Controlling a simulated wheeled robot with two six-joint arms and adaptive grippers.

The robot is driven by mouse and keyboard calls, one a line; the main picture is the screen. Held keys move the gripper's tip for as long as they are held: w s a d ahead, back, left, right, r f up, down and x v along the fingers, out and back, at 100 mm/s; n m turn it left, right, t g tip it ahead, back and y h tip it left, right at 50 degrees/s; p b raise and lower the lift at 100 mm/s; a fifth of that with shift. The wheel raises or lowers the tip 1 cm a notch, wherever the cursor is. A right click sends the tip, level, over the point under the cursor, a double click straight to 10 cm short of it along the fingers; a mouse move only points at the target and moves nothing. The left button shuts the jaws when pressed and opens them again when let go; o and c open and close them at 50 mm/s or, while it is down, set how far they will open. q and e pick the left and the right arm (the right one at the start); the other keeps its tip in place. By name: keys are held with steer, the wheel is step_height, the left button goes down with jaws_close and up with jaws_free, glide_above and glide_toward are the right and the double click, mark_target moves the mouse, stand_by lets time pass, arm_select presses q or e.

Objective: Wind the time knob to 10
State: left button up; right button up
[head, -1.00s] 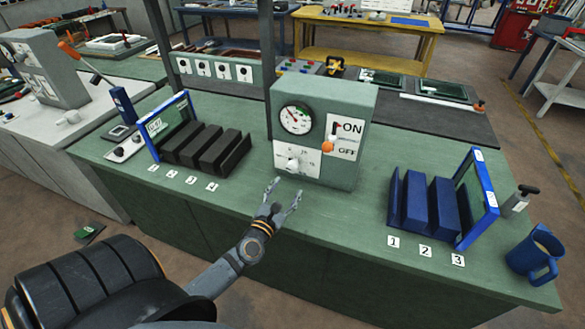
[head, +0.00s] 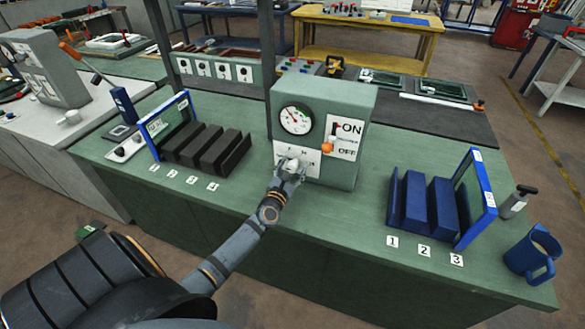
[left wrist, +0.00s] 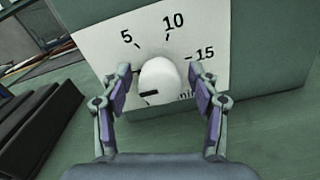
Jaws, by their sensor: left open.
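The time knob (left wrist: 160,79) is a rounded white knob on a white dial plate (left wrist: 205,30) marked 5, 10 and 15. A dark mark on the knob points to the lower left in the left wrist view, away from the 10. The plate is on the front of the grey-green control box (head: 340,105). My left gripper (head: 291,168) is in front of the knob, and its fingers also show in the left wrist view (left wrist: 164,92). They are open, one on each side of the knob, with gaps visible. My right gripper is not in view.
The box also carries a round gauge (head: 296,119) and an ON/OFF lever with an orange knob (head: 328,145). A black slotted rack (head: 205,150) stands left, a blue rack (head: 430,205) and blue mug (head: 535,255) right.

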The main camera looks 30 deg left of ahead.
arm_select(q)
steer(key=c, duration=1.2)
steer(key=shift+m, duration=0.4)
steer(key=m+p, duration=0.1)
steer(key=m, duration=0.4)
steer(key=shift+m+p, duration=0.4)
steer(key=m+p, duration=0.1)
steer(key=m, duration=0.4)
steer(key=shift+p, duration=0.4)
steer(key=m+p, duration=0.2)
steer(key=m, duration=0.4)
steer(key=shift+m, duration=0.4)
steer(key=m+p, duration=0.2)
steer(key=m, duration=0.3)
steer(key=shift+f+m, duration=0.1)
steer(key=shift+m, duration=0.3)
